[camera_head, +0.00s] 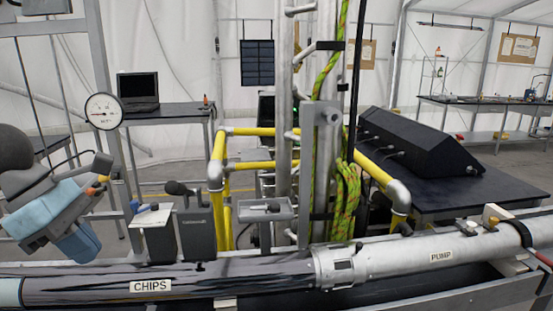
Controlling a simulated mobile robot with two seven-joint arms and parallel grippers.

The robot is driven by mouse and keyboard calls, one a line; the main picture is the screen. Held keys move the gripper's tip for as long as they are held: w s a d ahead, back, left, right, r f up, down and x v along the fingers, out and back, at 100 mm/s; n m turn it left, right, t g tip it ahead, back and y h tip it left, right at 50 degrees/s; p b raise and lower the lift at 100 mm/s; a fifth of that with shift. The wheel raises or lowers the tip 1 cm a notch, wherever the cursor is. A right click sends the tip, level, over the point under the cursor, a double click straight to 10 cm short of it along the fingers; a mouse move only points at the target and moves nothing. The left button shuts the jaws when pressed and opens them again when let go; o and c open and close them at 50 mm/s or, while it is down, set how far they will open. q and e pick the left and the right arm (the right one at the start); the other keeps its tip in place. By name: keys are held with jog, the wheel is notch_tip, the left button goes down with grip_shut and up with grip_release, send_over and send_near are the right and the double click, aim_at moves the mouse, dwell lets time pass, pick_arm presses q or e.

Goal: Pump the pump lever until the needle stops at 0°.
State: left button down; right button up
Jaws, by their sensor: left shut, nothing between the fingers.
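A round white gauge (103,111) with a red needle stands at the left; the needle appears to point left, but its scale is too small to read. A lever with a dark knob (178,188) rises by a grey box behind the pipe. A pipe section labelled PUMP (441,256) lies at the right, with a small pale block (495,213) on top. I cannot tell for sure which part is the pump lever. My left gripper (102,170) is at the left below the gauge, shut and empty, apart from the knobbed lever. My right gripper is out of view.
A dark pipe labelled CHIPS (150,286) crosses the front. Upright metal poles with a green rope (347,190) and yellow rails (215,150) stand in the middle. A black console (415,140) is on a table at the right. A laptop (138,90) sits behind.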

pick_arm(q)
jog(key=d+f+n+g+h, duration=0.3)
jog(key=d+f+n+h, duration=0.15)
jog(key=d+h, duration=0.8)
jog(key=w+d+f+n+t+h, duration=0.1)
jog(key=w+f+n+t+h, duration=0.15)
jog(key=n+t, duration=0.45)
jog(key=w+f+n+t+h, duration=0.1)
jog(key=f+n+t, duration=0.3)
jog(key=n, duration=0.5)
notch_tip(320, 180, down, 15)
jog(key=a+n+t+y, duration=0.2)
jog(key=n+t+y, duration=0.9)
jog(key=n, duration=0.8)
jog(key=s+d+f+n+g+y, duration=0.1)
jog(key=s+f+n+g+y, duration=0.2)
jog(key=s+f+n+g, duration=0.5)
jog(key=s+f+n+g+y, duration=0.2)
jog(key=s+f+y, duration=0.25)
jog(key=f, duration=0.85)
notch_tip(320, 180, up, 15)
jog(key=s+a+m+p, duration=0.1)
jog(key=p, duration=1.6)
jog(key=shift+t+p, duration=0.3)
jog(key=shift+t, duration=0.1)
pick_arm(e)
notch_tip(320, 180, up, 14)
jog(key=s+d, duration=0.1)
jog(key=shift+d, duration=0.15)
